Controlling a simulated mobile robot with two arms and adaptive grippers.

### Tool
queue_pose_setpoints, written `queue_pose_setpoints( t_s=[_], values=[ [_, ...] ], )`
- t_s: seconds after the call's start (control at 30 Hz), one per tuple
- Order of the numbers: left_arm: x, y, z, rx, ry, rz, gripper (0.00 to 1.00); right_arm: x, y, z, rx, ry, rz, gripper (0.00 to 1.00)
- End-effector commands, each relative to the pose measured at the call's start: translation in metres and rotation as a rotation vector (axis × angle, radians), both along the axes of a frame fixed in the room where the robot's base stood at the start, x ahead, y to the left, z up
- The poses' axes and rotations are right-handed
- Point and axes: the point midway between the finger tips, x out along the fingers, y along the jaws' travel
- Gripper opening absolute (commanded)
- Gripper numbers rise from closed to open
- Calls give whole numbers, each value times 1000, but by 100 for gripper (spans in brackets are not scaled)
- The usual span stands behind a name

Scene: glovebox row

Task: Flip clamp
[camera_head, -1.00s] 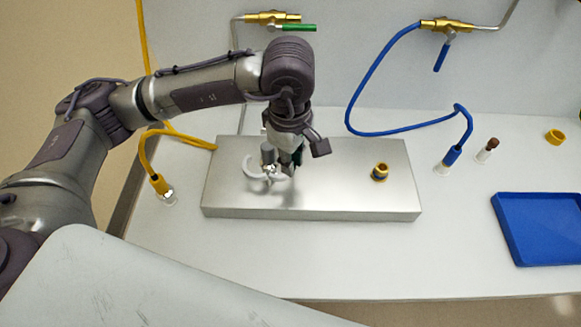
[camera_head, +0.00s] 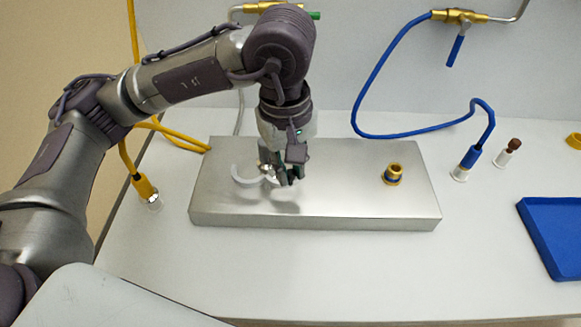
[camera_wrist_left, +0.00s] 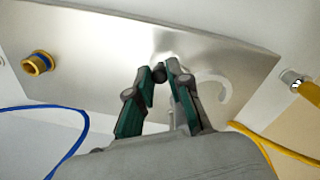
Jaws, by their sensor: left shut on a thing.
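The clamp (camera_head: 237,178) shows as a pale, open C-shaped arc over the left half of the metal block (camera_head: 335,205). My left gripper (camera_head: 288,180) points down at the clamp's right side and is shut on part of it. The fingers hide the held part, and I cannot tell whether the clamp touches the block. In the left wrist view the clamp's pale arc (camera_wrist_left: 228,88) shows to the right of the dark green-padded fingers (camera_wrist_left: 162,75). My right gripper is not in view.
A brass fitting with a blue ring (camera_head: 393,175) stands on the block's right half. A yellow hose (camera_head: 143,188) ends left of the block. A blue hose (camera_head: 470,155) and a brown-topped white piece (camera_head: 508,152) stand right. A blue tray (camera_head: 555,235) lies far right. The front bench is clear.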

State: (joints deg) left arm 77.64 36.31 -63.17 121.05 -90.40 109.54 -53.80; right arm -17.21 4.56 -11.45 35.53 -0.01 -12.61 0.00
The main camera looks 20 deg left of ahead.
Motion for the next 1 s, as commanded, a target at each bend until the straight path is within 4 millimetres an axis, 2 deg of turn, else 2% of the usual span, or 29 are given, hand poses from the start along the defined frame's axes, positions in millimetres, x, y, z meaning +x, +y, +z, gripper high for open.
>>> queue_pose_setpoints(
  t_s=[0.3,0.33,0.47,0.5,0.83,1.0],
  values=[
    [0,0,1,-1,0,-3,0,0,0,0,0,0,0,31],
    [0,0,1,-1,0,-3,20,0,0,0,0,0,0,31],
    [0,0,1,-1,-1,-3,41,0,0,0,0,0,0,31],
    [0,0,1,-1,-1,-3,43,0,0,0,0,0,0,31],
    [0,0,4,0,-1,-1,43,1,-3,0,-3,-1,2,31],
    [-1,0,28,-1,-4,-3,43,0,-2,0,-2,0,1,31]
  ],
)
